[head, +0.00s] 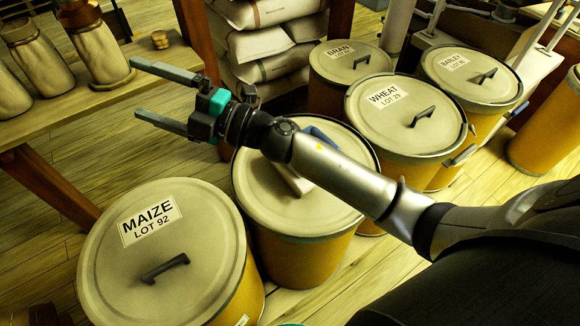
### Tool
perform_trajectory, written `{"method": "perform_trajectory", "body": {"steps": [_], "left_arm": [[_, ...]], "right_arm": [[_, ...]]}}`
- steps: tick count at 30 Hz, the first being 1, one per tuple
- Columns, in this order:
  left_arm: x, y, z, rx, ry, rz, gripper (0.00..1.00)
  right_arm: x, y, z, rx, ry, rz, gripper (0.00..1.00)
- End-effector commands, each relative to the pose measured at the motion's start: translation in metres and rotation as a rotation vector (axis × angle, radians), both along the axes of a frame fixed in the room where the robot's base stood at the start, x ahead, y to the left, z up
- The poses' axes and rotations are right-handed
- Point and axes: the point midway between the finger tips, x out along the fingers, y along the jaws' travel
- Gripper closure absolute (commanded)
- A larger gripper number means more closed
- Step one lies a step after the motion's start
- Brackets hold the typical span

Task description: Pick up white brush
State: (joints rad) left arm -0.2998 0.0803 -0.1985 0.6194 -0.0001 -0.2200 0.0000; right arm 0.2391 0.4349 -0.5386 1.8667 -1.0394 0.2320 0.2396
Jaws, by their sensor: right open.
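My right gripper (137,89) is open and empty, with its fingers pointing left, above the floor between the wooden bench and the drums. Its arm crosses over the lid of the middle drum (262,212). A pale object (293,181) on that lid shows just below my forearm and is partly hidden by it. It may be the white brush, but I cannot tell for sure. A blue piece (321,136) shows just above the forearm; whether it belongs to the same object is hidden. My left gripper is not in view.
The maize drum (205,245) stands at the front left. Wheat (400,135), bran (350,63) and barley (470,75) drums stand behind to the right. A wooden bench (60,112) with several sacks is at the left. Stacked sacks (285,40) stand at the back.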

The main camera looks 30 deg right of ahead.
Motion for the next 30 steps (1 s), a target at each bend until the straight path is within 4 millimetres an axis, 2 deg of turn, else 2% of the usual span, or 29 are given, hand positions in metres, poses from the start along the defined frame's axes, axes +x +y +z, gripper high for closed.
{"method": "perform_trajectory", "body": {"steps": [3,6,8,11,14,17,19,24,27,30], "left_arm": [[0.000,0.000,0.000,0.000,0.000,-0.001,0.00],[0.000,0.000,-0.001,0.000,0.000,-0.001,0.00],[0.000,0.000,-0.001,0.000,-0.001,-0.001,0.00],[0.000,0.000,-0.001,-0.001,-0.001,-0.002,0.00],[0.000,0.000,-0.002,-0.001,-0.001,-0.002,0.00],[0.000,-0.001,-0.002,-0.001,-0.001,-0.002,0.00],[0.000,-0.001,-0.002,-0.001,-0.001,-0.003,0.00],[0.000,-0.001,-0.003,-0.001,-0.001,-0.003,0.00],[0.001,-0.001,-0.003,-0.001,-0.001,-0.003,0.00],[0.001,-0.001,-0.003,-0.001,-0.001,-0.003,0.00]], "right_arm": [[-0.014,0.024,-0.009,-0.211,-0.114,0.180,0.00],[-0.026,0.032,-0.030,-0.405,-0.175,0.321,0.00],[-0.031,0.031,-0.046,-0.528,-0.198,0.398,0.00],[-0.034,0.018,-0.075,-0.743,-0.208,0.513,0.00],[-0.033,-0.011,-0.104,-0.969,-0.181,0.609,0.00],[-0.027,-0.052,-0.127,-1.198,-0.119,0.681,0.00],[-0.022,-0.087,-0.137,-1.353,-0.056,0.716,0.00],[-0.013,-0.169,-0.142,-1.657,0.133,0.748,0.00],[-0.011,-0.204,-0.137,-1.766,0.230,0.746,0.00],[-0.011,-0.226,-0.133,-1.831,0.294,0.742,0.00]]}}
